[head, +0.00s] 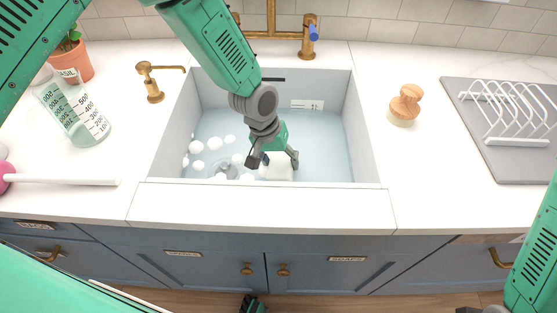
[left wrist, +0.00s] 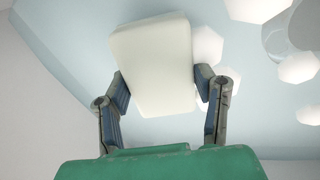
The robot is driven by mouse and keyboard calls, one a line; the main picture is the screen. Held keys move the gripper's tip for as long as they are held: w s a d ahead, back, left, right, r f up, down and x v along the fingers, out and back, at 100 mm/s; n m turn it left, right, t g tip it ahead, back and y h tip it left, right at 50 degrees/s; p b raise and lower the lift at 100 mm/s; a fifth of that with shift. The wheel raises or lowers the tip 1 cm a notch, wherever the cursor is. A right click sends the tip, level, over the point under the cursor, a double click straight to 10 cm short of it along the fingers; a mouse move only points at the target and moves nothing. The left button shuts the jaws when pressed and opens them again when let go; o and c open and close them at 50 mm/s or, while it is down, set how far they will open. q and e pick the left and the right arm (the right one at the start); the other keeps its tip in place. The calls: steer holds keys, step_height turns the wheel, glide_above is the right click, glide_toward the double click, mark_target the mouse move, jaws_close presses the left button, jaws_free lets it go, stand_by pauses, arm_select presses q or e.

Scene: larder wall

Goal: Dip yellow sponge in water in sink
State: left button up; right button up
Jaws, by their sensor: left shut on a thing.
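My left gripper (head: 272,157) reaches down into the grey sink (head: 260,208). In the left wrist view my left gripper (left wrist: 165,88) is shut on a pale cream-white sponge (left wrist: 153,62), one finger on each side of it. The sponge also shows in the head view (head: 279,172), partly hidden by the fingers. It looks cream, not strongly yellow. Pale blue water (head: 330,150) with white suds (head: 197,147) lies in the sink, and the sponge is low over or in it; I cannot tell whether it touches. Of my right arm, only part shows at the lower right; its fingertips are not clear.
A brass faucet (head: 309,38) stands behind the sink, and a soap dispenser (head: 152,82) at its back left. A wooden brush (head: 405,105) and a white rack (head: 500,110) on a grey mat (head: 463,93) stand right. A measuring jug (head: 75,115) and potted plant (head: 78,60) stand left.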

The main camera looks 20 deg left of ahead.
arm_select(q)
steer(key=shift+d+r, duration=0.1)
steer(key=shift+d, duration=0.55)
steer(key=shift+d+r, duration=0.2)
steer(key=p+v, duration=0.2)
steer(key=v, duration=0.1)
steer(key=p+v, duration=0.3)
steer(key=shift+w+a+r, duration=0.1)
steer(key=shift+w+a, duration=0.1)
step_height(320, 180, up, 5)
steer(key=d+p, duration=0.2)
steer(key=p, duration=0.2)
step_height(320, 180, up, 5)
steer(key=p, duration=0.5)
glide_above(280, 161)
steer(key=shift+d+r+p, duration=0.15)
steer(key=shift+r+p, duration=0.45)
steer(key=shift+r, duration=0.25)
steer(key=shift+d+r+p, duration=0.1)
steer(key=shift+r+p, duration=0.45)
steer(key=shift+r, duration=0.35)
arm_select(e)
step_height(280, 161, up, 16)
steer(key=shift+d, duration=0.25)
arm_select(q)
steer(key=shift+d, duration=0.15)
arm_select(e)
steer(key=shift+d+r, duration=0.1)
